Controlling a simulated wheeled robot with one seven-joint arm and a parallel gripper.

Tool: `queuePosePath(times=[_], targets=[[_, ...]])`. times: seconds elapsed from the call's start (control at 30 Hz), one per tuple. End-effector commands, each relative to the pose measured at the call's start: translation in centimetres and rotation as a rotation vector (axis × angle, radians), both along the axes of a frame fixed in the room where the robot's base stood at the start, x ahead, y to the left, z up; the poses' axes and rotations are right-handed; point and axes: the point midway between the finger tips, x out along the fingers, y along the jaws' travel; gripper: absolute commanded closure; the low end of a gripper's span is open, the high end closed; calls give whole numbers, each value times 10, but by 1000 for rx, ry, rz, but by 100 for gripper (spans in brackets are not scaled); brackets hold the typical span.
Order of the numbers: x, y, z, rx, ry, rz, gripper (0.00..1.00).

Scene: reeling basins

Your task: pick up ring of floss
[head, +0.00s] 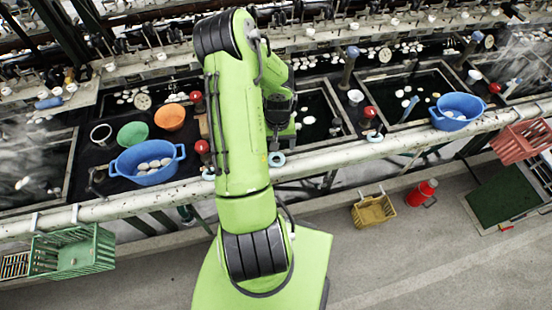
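A small pale blue-white ring (277,159), which may be the ring of floss, shows at the white rail just right of my green arm. A similar ring (374,136) is on the rail farther right, and another (208,174) is partly covered at the arm's left edge. I cannot tell which is the ring of floss. My gripper (275,145) points down beside the forearm, just above the middle ring in the picture. Its fingers are too small and too covered to read, and I cannot tell whether it touches the ring.
The white rail (330,157) runs along the front of the dark basins. A blue tub with white cocoons (148,162), a green bowl (132,134) and an orange bowl (170,117) stand left. Another blue tub (458,111) stands right. A yellow crate (374,211) and red can (422,192) are on the floor.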

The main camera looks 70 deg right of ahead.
Motion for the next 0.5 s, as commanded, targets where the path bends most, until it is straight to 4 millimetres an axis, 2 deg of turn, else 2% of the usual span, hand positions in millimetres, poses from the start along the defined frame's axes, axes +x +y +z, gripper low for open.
queuePosePath(times=[0.3, 0.5], targets=[[-1, -1, -50, 2, 1, 1, 17], [0, -2, -55, -1, -1, 0, 17]])
